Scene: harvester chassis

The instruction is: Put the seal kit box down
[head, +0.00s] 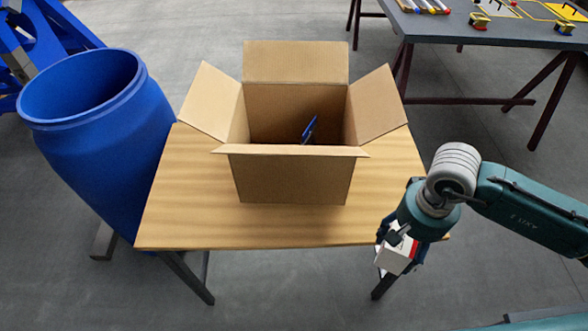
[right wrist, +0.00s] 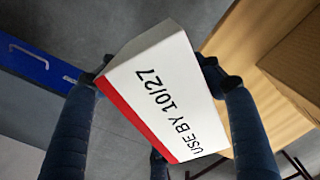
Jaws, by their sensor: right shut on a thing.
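The seal kit box (head: 398,257) is a small white box with a red edge. In the right wrist view the box (right wrist: 165,95) shows the print "USE BY 10/27" and sits tilted between the two fingers. My right gripper (head: 400,250) is shut on it and holds it off the front right corner of the wooden table (head: 190,215). The box looks clear of the tabletop. My left gripper is in neither view.
An open cardboard box (head: 290,180) stands mid-table, flaps spread, with a blue item (head: 309,130) inside. A blue barrel (head: 100,140) is at the left. A dark table (head: 480,32) with tools is at the back right. The tabletop right of the carton is clear.

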